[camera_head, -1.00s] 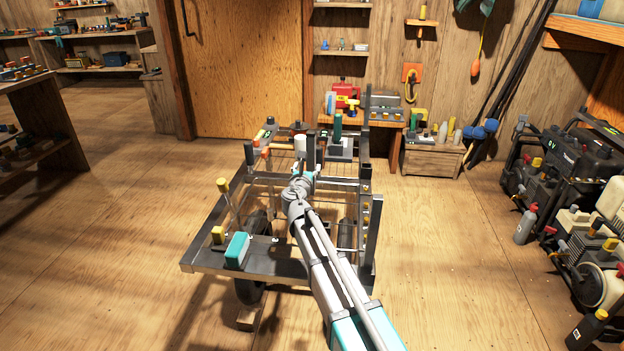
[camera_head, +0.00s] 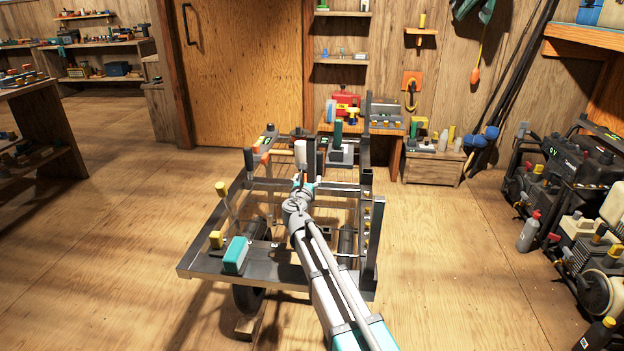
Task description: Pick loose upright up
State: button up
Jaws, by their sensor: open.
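The grey metal trailer frame (camera_head: 215,268) stands in the middle of the camera view, with dark uprights on it. One upright (camera_head: 372,250) rises at its front right corner and another (camera_head: 365,150) at its back right. I cannot tell which of them is the loose one. My gripper (camera_head: 306,158) is over the back middle of the frame, at the far end of my arm. It is open. Its fingers are small and partly hidden by my wrist, and I cannot tell whether they touch anything.
A teal box (camera_head: 236,254) and a yellow-topped tool (camera_head: 222,190) are on the frame's left side. A bench (camera_head: 390,134) with red and grey tackle stands behind. Engines and batteries (camera_head: 580,160) line the right. The plank floor at left is clear.

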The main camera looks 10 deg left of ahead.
aim_at(310, 170)
jog(key=shift+w+d, duration=0.15)
jog(key=shift+w, duration=1.65)
jog(key=shift+w+d, duration=0.1)
jog(key=shift+w, duration=1.65)
grip_shut()
